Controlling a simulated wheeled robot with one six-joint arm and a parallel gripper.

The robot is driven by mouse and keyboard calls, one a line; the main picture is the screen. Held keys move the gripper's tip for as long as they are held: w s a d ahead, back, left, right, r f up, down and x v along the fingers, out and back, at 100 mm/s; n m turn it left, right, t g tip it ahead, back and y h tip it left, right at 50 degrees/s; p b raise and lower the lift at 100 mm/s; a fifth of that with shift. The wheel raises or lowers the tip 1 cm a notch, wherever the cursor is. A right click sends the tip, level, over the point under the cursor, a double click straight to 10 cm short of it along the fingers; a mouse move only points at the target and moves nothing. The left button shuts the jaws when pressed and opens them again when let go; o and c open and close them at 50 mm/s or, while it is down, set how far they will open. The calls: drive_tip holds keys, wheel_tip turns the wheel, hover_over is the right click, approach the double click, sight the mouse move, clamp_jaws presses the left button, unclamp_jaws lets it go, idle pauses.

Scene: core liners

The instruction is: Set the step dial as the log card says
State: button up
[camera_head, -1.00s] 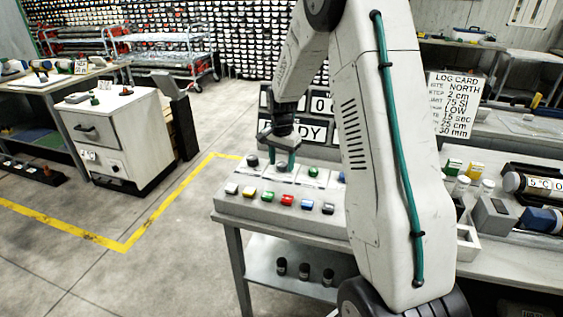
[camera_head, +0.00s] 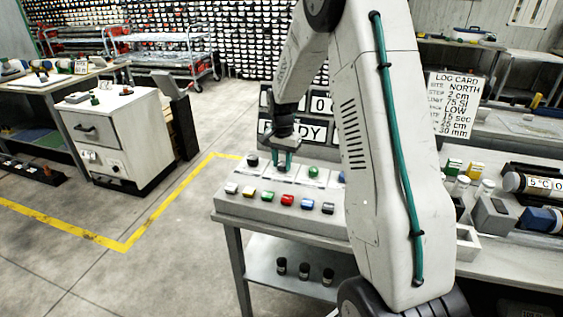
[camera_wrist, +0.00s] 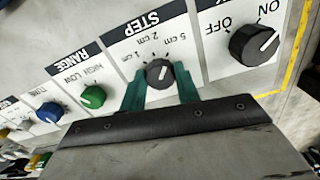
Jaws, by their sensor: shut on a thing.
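The step dial (camera_wrist: 160,74) is a dark round knob with a white pointer line, under the label STEP on a white panel. Marks 1 cm, 2 cm and 5 cm stand around it, upside down in the wrist view. The pointer leans toward the top of that view; I cannot tell exactly which mark it meets. My gripper (camera_wrist: 160,88) has its teal fingers shut on the dial from both sides. It also shows in the head view (camera_head: 282,164), over the console. The log card (camera_head: 455,104) at the right reads STEP 2 cm.
A black ON/OFF knob (camera_wrist: 254,44) sits to one side of the dial. A green RANGE knob (camera_wrist: 93,97) and a blue knob (camera_wrist: 50,112) sit on the other. Several coloured buttons line the console front (camera_head: 280,217). A display showing partly hidden letters stands behind.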

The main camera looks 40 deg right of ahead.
sight(283, 164)
drive_tip(key=n, duration=0.3)
drive_tip(key=shift+s+n, duration=0.1)
drive_tip(key=shift+n, duration=2)
drive_tip(key=o, duration=1)
drive_tip(key=shift+d, duration=0.1)
drive_tip(key=shift+c, duration=0.2)
drive_tip(key=shift+r, duration=0.1)
wheel_tip(283, 164, up, 8)
drive_tip(key=shift+f, duration=0.2)
